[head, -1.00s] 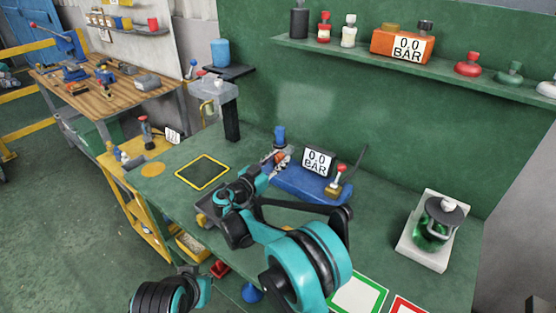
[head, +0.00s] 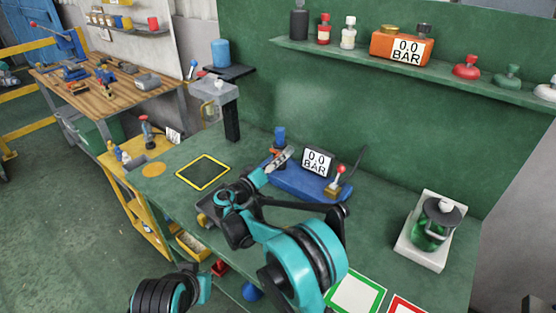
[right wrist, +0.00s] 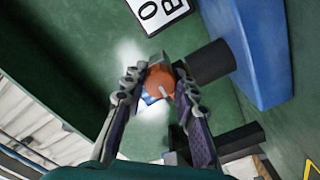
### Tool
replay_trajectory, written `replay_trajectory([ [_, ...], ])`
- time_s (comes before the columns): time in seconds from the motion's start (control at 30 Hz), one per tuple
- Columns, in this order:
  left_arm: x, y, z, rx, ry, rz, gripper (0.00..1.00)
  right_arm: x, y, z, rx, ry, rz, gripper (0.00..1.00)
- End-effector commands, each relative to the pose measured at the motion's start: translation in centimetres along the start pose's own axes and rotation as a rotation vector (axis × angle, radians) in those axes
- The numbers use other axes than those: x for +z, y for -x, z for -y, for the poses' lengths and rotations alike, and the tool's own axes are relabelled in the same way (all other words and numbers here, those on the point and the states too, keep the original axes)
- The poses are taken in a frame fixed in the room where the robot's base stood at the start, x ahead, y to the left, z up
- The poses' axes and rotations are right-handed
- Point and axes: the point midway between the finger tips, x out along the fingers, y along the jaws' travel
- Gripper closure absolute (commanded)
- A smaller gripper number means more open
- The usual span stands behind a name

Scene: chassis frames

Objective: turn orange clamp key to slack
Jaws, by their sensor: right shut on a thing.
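The orange clamp key (right wrist: 160,80) shows between my right fingers in the right wrist view, round-topped and partly covered by them. In the head view only a small orange part (head: 276,152) shows beside the fingers. My right gripper (head: 284,156) is at the left end of the blue gauge base (head: 300,186), below a blue cylinder (head: 279,134). In the right wrist view my right gripper (right wrist: 160,92) is shut on the key, one finger on each side. The key's lower part is hidden. My left gripper is not in view.
A display reading 0.0 BAR (head: 317,162) and a red-knobbed lever (head: 339,177) stand right of the gripper on the blue base. A yellow-edged square (head: 203,187) lies left on the green bench. A green jar (head: 430,230) stands right on a white pad (head: 407,253).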

Motion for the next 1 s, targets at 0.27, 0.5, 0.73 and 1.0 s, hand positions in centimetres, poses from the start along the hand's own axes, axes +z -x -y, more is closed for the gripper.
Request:
replay_trajectory([
  [0.27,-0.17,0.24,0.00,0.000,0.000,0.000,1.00,-0.02,-0.01,0.00,0.000,0.263,0.000,1.00],
  [0.5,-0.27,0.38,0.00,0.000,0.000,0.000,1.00,-0.02,-0.01,0.01,0.000,0.489,0.000,1.00],
  [0.73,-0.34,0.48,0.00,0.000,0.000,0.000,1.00,-0.02,-0.01,0.02,0.000,0.685,0.000,1.00],
  [1.0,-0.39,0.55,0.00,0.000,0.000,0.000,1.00,-0.01,-0.01,0.03,0.000,0.851,0.000,1.00],
])
